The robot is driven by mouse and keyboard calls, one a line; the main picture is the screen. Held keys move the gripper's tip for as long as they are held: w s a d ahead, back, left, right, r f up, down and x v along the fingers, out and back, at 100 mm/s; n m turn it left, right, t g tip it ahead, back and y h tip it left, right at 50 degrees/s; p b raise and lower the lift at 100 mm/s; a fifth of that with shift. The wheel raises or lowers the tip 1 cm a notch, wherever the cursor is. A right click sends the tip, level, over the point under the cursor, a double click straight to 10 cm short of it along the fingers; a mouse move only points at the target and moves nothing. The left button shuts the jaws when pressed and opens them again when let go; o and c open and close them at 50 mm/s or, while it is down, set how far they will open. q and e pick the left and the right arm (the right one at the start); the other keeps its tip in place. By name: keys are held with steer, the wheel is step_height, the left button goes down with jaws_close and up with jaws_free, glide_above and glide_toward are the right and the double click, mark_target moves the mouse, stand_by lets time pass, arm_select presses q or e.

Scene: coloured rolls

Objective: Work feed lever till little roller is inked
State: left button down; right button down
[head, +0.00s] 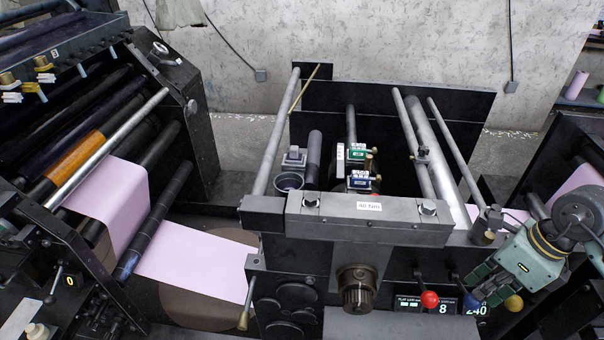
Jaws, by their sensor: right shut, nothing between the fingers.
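My right gripper (480,294) comes in from the right at the front of the middle machine. Its grey-green fingers are shut and empty, in front of or beside a blue-knobbed lever (471,304) that they partly cover; I cannot tell if they touch it. A red-knobbed lever (429,299) is just left and a yellow-knobbed lever (514,302) just right. I cannot tell which is the feed lever. A small dark roller (314,150) stands behind a dark cup (289,183) inside the frame; ink on it cannot be made out. My left gripper is not in view.
A display (443,309) reading 8 and 240 sits behind the levers. A crossbar (370,211) labelled 40 N·m spans the frame front. A brass-handled lever (245,318) hangs at the left. Pink web (195,262) runs from the left press. Green and blue counters (357,152) stand inside.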

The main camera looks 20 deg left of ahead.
steer(key=shift+f, duration=0.1)
stand_by(0.3)
steer(key=shift+s+f+b, duration=0.2)
steer(key=shift+f+b, duration=0.8)
steer(key=shift+f, duration=0.2)
steer(key=shift+s+f+b, duration=0.2)
steer(key=shift+f+b, duration=0.85)
steer(key=shift+f, duration=0.1)
steer(key=shift+s+f+b, duration=0.2)
steer(key=shift+f+b, duration=0.8)
steer(key=shift+f, duration=0.2)
steer(key=shift+w+r+p, duration=0.2)
steer(key=shift+r+p, duration=0.5)
steer(key=shift+r, duration=0.5)
steer(key=shift+w+r+p, duration=0.15)
steer(key=shift+r+p, duration=0.6)
steer(key=shift+r, duration=0.5)
steer(key=shift+w+r+p, duration=0.2)
steer(key=shift+r+p, duration=0.5)
steer(key=shift+r, duration=0.5)
steer(key=a+p+v, duration=0.1)
steer(key=p+v, duration=0.3)
steer(key=v, duration=0.2)
steer(key=shift+w+a+r, duration=0.2)
steer(key=shift+w+r, duration=0.25)
steer(key=shift+r, duration=0.05)
